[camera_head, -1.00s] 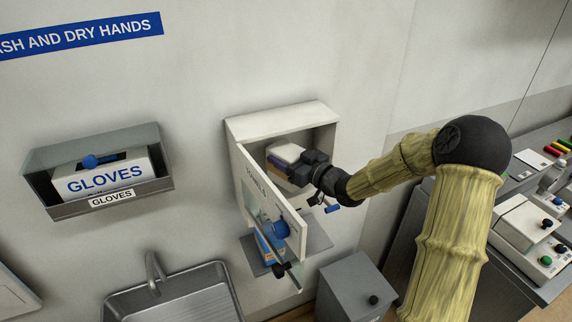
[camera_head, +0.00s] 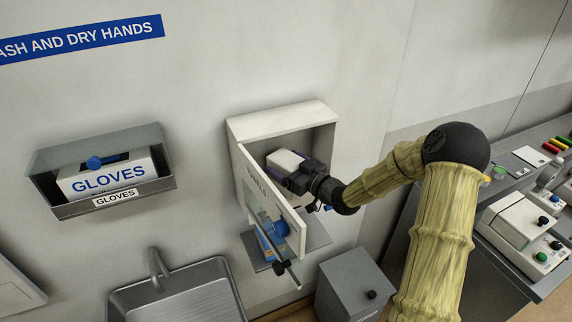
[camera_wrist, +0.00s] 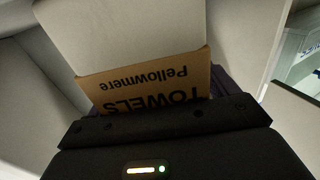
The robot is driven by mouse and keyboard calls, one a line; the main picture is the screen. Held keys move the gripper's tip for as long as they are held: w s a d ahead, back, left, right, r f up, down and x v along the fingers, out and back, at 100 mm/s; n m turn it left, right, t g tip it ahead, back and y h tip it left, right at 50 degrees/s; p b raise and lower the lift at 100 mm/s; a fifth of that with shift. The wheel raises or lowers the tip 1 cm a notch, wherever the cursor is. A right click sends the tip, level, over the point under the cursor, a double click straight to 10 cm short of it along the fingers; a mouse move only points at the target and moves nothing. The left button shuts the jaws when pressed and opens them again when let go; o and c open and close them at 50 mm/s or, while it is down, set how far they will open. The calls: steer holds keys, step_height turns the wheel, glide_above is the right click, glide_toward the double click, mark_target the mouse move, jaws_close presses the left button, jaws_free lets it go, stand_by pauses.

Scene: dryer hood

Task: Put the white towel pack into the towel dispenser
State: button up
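The white towel pack (camera_head: 284,160) is inside the open towel dispenser (camera_head: 282,120), a white wall cabinet. My gripper (camera_head: 297,178) reaches in from the right and is shut on the pack, with its dark fingers beside it. In the wrist view the pack (camera_wrist: 135,30) shows a white body and a brown band reading "TOWELS Pellowmere", close in front of the gripper (camera_wrist: 150,85). The fingertips and the pack's underside are mostly hidden. The dispenser door (camera_head: 262,190), hinged on the left, stands open towards the camera.
A glove holder (camera_head: 110,200) with a GLOVES box hangs left of the dispenser. A sink (camera_head: 180,295) is below left. A grey bin (camera_head: 350,290) and a counter with devices are right.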

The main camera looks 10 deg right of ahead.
steer(key=shift+r, duration=0.15)
steer(key=b+v, duration=0.4)
steer(key=v, duration=0.8)
stand_by(0.4)
